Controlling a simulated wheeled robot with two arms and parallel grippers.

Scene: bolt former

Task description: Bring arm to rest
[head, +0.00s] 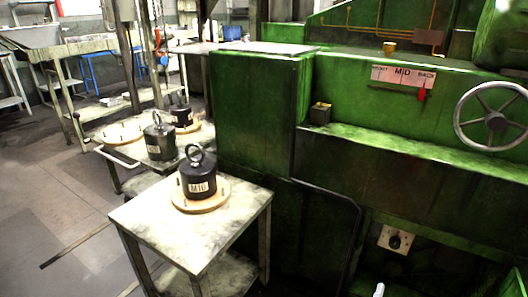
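No arm or gripper of mine can be clearly made out in the head view. A small white tip (379,290) shows at the bottom edge, and I cannot tell what it belongs to. A black cylindrical weight with a ring on top and a label that seems to read M10 (198,184) stands upright on a round wooden disc (214,204). The disc lies on the small near table (150,222). The green machine (252,120) fills the right side, with a handwheel (494,117) and a red pointer (422,94) under the BACK end of a FRONT-MID-BACK plate (400,77).
Behind the near table, a cart (113,154) carries two more ringed weights, one nearer (160,142) and one farther (181,116), and an empty wooden disc (122,134). A dark bent rail (343,196) runs down the machine's front. Floor (50,190) at left is mostly clear.

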